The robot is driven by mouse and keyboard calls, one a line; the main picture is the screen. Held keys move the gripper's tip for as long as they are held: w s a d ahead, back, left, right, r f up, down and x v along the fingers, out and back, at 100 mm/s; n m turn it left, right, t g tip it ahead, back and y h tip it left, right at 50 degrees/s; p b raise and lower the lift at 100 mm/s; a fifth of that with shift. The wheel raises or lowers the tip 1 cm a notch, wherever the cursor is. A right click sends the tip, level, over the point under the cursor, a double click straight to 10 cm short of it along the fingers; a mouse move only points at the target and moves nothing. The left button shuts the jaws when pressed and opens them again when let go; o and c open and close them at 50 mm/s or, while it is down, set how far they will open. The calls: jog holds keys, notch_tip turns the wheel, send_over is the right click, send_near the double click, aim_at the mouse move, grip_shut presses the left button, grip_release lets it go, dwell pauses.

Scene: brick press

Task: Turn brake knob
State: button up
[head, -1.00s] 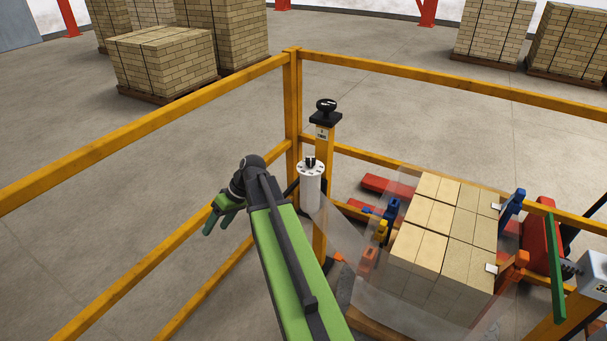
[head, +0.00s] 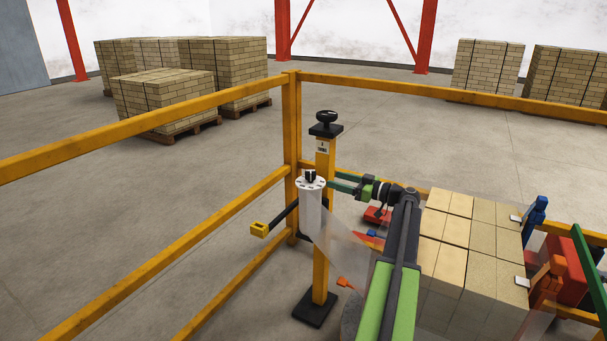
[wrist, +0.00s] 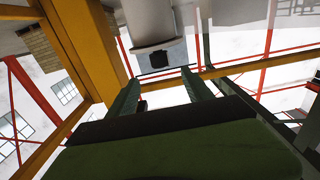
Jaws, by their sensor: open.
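The brake knob (head: 311,176) is a small black knob on a white marked dial (head: 311,184), atop the white film roll (head: 311,213) beside the yellow post. My gripper (head: 333,181) is open to the right of the post, its green fingers pointing left toward the dial at about its height. In the wrist view, which looks upside down, the dark knob (wrist: 160,57) shows under the pale roll (wrist: 150,22), ahead of and between the open fingertips (wrist: 161,76). The fingers look empty and apart from the knob. In the head view the fingertips are partly lost near the post.
The yellow post (head: 322,240) carries a black handwheel (head: 326,117) above the dial. Clear film hangs from the roll toward the brick stack (head: 447,255) at right. Yellow rails (head: 200,103) enclose the corner. A black rod with a yellow end (head: 259,230) sticks out left.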

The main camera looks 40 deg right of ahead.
aim_at(304, 180)
jog(key=x, duration=1.4)
jog(key=shift+w+f, duration=0.1)
jog(key=shift+w, duration=0.05)
jog(key=shift+c, duration=0.5)
jog(key=c, duration=1.2)
jog(key=shift+d, duration=0.1)
